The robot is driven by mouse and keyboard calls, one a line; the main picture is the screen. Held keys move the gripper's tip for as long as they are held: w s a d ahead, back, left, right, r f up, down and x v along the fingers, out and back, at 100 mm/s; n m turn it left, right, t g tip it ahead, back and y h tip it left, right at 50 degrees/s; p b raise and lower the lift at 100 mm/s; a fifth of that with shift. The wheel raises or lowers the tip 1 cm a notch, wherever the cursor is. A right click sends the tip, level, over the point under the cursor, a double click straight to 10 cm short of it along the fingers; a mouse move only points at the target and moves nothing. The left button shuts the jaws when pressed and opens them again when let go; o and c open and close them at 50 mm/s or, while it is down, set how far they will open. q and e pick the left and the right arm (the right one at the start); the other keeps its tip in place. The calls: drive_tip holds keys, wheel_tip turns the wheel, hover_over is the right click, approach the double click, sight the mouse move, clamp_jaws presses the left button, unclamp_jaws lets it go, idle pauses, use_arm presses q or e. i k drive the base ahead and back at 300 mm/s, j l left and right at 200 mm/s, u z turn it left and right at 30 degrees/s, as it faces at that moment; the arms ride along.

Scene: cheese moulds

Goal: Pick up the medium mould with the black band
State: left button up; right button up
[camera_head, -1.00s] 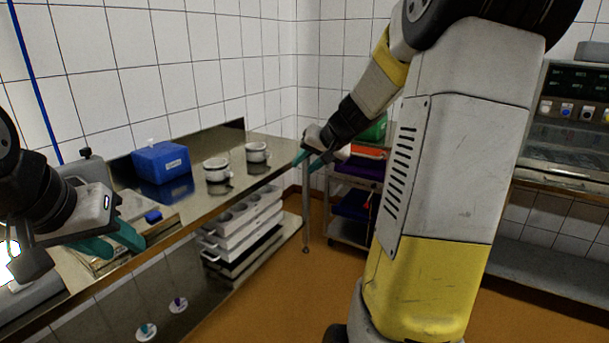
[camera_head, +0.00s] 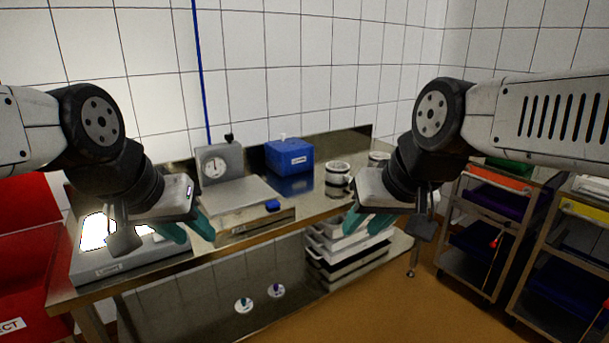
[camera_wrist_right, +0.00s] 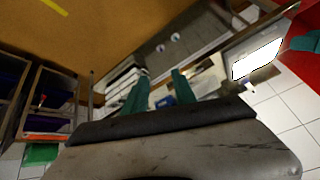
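Two white, round moulds with dark bands stand on the steel table. The nearer mould (camera_head: 338,180) is left of the farther mould (camera_head: 378,159), which is partly hidden behind my right arm. I cannot tell from their size which is the medium one. My right gripper (camera_head: 366,222) is open and empty, in front of the nearer mould and apart from it. Its two teal fingers also show apart in the right wrist view (camera_wrist_right: 159,95). My left gripper (camera_head: 188,230) is open and empty, in front of the table's left part.
A dial scale (camera_head: 215,165) and a blue box (camera_head: 289,156) stand on the steel table (camera_head: 313,207). A lit panel device (camera_head: 105,262) is at its left end, beside a red bin (camera_head: 25,250). White trays (camera_head: 345,243) sit below. Trolleys (camera_head: 487,235) stand at right.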

sight(337, 173)
drive_tip(key=i+l+u, duration=0.2)
drive_tip(key=i+u, duration=0.15)
drive_tip(key=i+l+u, duration=0.35)
drive_tip(key=i+l, duration=0.8)
drive_tip(key=i+j+u, duration=0.05)
drive_tip(key=i, duration=0.05)
